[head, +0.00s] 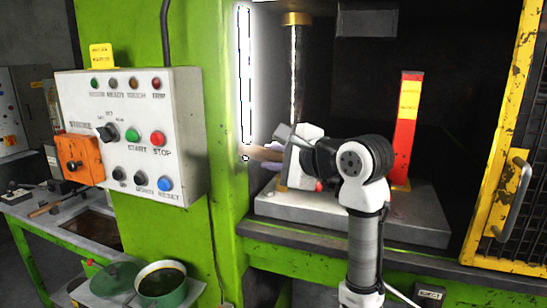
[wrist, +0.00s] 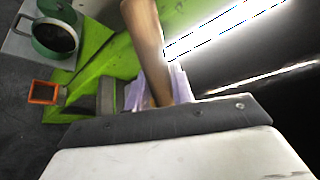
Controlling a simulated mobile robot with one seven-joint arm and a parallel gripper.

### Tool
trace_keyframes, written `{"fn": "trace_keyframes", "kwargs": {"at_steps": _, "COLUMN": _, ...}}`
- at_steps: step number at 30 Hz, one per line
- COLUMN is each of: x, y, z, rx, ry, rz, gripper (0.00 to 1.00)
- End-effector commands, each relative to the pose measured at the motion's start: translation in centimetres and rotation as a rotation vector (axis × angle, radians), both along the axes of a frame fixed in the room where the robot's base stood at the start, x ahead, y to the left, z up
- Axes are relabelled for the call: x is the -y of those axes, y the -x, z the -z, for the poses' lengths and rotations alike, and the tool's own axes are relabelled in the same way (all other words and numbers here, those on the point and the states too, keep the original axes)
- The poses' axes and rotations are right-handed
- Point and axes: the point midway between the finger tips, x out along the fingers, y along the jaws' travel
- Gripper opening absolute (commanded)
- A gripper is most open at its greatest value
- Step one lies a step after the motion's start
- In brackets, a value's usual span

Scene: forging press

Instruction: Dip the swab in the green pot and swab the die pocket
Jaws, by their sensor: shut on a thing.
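My gripper (head: 274,158) is in the press opening at its left side, shut on a brown wooden handle (head: 264,153), apparently the swab's. In the wrist view the handle (wrist: 146,45) runs up between the pale purple fingers (wrist: 157,90) and out of the top edge. The swab's head cannot be made out. The green pot (head: 162,289) stands open on a shelf at lower left, well below my gripper. It also shows at upper left in the wrist view (wrist: 48,50). The grey die block (head: 415,222) lies on the press bed; its pocket cannot be made out behind my arm.
A bright light strip (head: 245,80) runs up the press's left post near my gripper. A red post (head: 407,130) and a shiny column (head: 296,75) stand inside. The control panel (head: 130,135) juts out left; a yellow mesh door (head: 500,150) stands right. A green lid (head: 113,277) lies beside the pot.

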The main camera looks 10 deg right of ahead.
Motion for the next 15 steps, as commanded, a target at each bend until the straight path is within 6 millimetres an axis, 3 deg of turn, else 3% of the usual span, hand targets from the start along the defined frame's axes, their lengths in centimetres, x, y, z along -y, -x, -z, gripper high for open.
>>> {"fn": "trace_keyframes", "kwargs": {"at_steps": 15, "x": -0.1, "y": 0.0, "z": -2.7, "rx": 0.002, "ry": 0.001, "rz": -0.001, "gripper": 0.0}}
